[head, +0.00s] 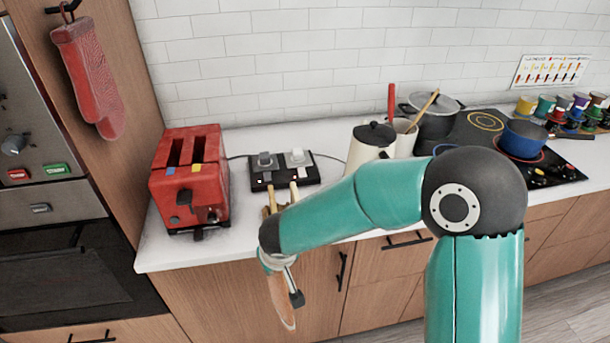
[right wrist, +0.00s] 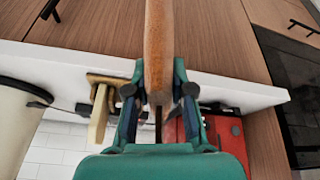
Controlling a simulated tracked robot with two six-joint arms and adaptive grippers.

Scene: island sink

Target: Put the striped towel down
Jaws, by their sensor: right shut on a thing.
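I see no striped towel in either view. My right gripper (head: 288,280) is in front of the counter's front edge, below the red toaster's right side. It is shut on a long wooden piece (right wrist: 158,45), seen edge-on between the two fingers in the right wrist view. In the head view the wooden piece (head: 281,303) hangs down past the fingers, in front of the cabinet doors. Its full shape is hidden, so I cannot tell what it is. My left gripper is not in view.
The red toaster (head: 190,183) stands on the white counter (head: 237,222). A black switch board (head: 283,178), a cream kettle (head: 368,148) and a stove with a blue pot (head: 522,140) stand further right. A red oven mitt (head: 90,80) hangs at upper left.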

